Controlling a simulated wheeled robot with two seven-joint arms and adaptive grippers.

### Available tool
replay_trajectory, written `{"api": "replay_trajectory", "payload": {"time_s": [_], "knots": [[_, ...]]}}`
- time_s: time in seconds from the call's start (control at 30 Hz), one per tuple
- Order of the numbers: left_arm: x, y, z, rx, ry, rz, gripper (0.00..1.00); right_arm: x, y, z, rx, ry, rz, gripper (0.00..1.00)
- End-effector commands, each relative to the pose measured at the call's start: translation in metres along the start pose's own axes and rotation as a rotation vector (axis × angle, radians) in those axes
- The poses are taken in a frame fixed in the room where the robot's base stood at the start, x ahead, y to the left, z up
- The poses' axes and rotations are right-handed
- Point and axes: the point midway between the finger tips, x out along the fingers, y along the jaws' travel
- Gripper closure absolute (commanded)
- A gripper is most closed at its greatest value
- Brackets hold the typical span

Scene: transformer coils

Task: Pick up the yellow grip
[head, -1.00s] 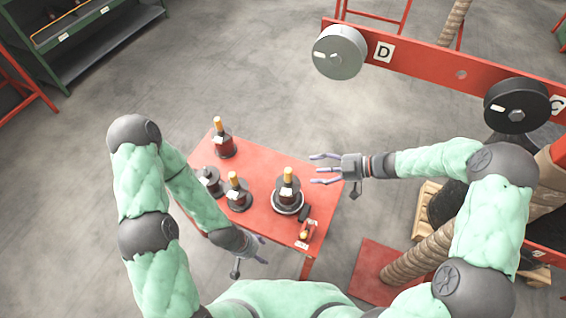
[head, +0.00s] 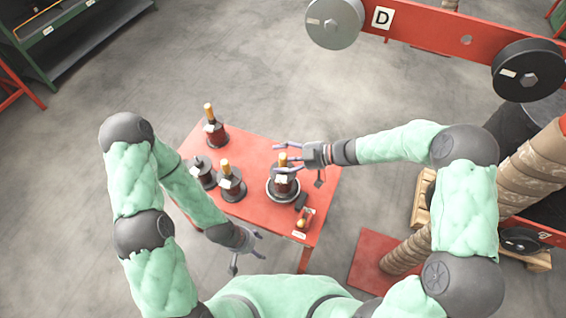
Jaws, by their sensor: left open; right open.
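Several dark coils stand on the red table (head: 256,151). Three carry upright yellow grips: one at the back (head: 208,109), one at the left middle (head: 225,165), and one on the right coil (head: 283,159), which stands on a pale round base. My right gripper (head: 276,157) is open. In the picture, its fingers lie on either side of the right coil's yellow grip; contact and height cannot be told. My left gripper (head: 259,246) is open and empty at the table's front edge, away from the grips.
A dark coil without a yellow grip (head: 201,168) stands at the table's left. A small red and yellow item (head: 305,219) and a black item (head: 301,200) lie at the front right. A red beam with drums (head: 334,22) is behind.

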Motion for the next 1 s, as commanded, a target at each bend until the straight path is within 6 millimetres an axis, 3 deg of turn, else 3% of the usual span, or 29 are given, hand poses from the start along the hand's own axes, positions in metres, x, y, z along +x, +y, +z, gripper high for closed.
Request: {"api": "replay_trajectory", "payload": {"time_s": [0.23, 0.43, 1.0], "knots": [[0.0, 0.0, 0.0, 0.0, 0.0, 0.0, 0.33, 0.001, 0.0, -0.001, 0.0, 0.0, 0.001, 0.36], [0.0, 0.0, 0.0, 0.0, 0.0, 0.0, 0.33, 0.0, 0.0, -0.001, 0.0, 0.0, 0.001, 0.91], [-0.009, 0.003, 0.0, 0.0, 0.0, 0.0, 0.33, -0.004, 0.0, -0.011, 0.0, 0.001, 0.0, 0.91]]}}
